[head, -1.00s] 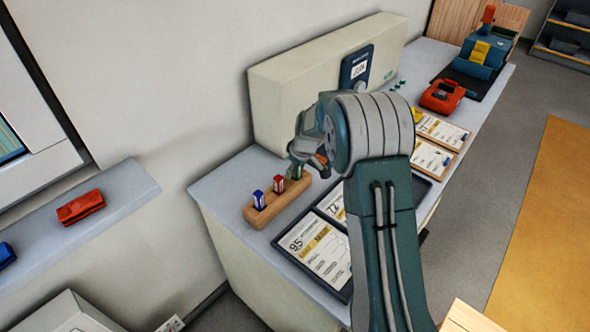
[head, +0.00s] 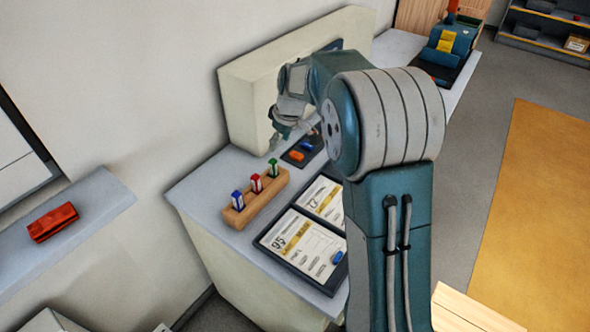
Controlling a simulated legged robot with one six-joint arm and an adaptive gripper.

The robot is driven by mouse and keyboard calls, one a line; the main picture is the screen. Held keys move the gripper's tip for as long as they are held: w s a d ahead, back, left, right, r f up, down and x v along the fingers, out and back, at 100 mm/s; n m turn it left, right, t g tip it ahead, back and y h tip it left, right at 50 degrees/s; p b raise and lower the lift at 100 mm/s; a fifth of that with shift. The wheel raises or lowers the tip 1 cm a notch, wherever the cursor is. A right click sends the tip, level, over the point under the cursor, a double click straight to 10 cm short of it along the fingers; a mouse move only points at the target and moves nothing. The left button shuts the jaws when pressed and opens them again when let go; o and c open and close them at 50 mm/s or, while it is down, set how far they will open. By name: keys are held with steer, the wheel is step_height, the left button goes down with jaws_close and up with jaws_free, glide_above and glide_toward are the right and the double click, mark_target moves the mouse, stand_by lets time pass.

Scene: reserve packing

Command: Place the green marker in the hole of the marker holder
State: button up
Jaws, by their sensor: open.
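The green marker (head: 273,168) stands upright in the far-right place of the wooden marker holder (head: 240,215). A red marker (head: 256,183) and a blue marker (head: 238,200) stand in the same holder to its left. My gripper (head: 277,146) is open and empty, above and behind the green marker, apart from it. My arm hides part of the counter to the right.
The counter (head: 205,190) also bears a dark tray of printed sheets (head: 300,245) in front of the holder. A small dark pad (head: 303,150) with orange and blue items lies behind it. A beige box (head: 243,105) stands against the wall. A red case (head: 53,222) lies on the left ledge.

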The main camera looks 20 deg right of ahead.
steer(key=s+a+r+m, duration=0.1)
steer(key=s+r+m, duration=0.1)
steer(key=s+r, duration=0.55)
steer(key=s+r+m+t+h, duration=0.1)
steer(key=s+m, duration=0.4)
steer(key=s, duration=2.1)
steer(key=shift+a+r+t+h, duration=0.4)
steer(key=shift+r+t, duration=0.35)
steer(key=shift+t, duration=0.25)
steer(key=shift+w, duration=0.1)
